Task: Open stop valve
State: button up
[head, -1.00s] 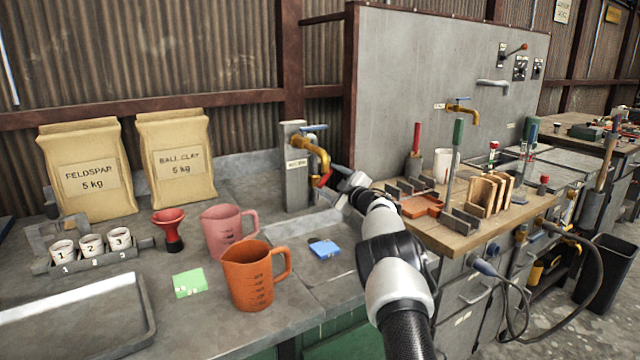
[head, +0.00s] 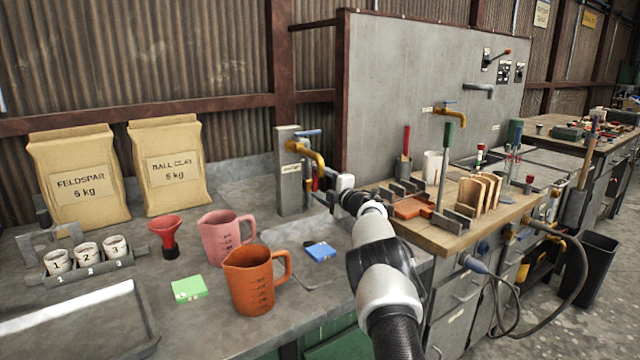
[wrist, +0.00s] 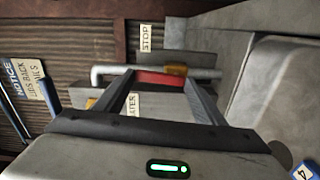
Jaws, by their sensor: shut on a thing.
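The stop valve's red lever (wrist: 160,78) lies between my gripper's fingertips in the wrist view, beside a brass valve body (wrist: 176,70) on a pale pipe. A "STOP" label (wrist: 146,38) is above it. My gripper (wrist: 163,82) is shut on the lever. In the head view the red lever (head: 315,184) shows as a small upright piece beside the grey post (head: 290,185), below the yellow tap (head: 318,160). My gripper (head: 326,196) reaches it from the right; its fingertips are hard to make out there.
The tap's blue handle (head: 307,132) is just above. A pink jug (head: 222,240), an orange jug (head: 250,282) and a blue sponge-like block (head: 320,252) are in front. A wooden bench (head: 465,238) with racks and tools stands close on the right.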

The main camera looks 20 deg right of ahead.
dwell(0.4)
jog(key=o, duration=1.5)
jog(key=shift+s, duration=0.1)
jog(key=shift+s+d+r, duration=0.1)
jog(key=shift+s+d, duration=0.2)
jog(key=shift+s, duration=0.25)
jog(key=p+v, duration=0.1)
jog(key=v, duration=1.5)
jog(key=shift+p, duration=0.4)
jog(key=shift+a, duration=0.1)
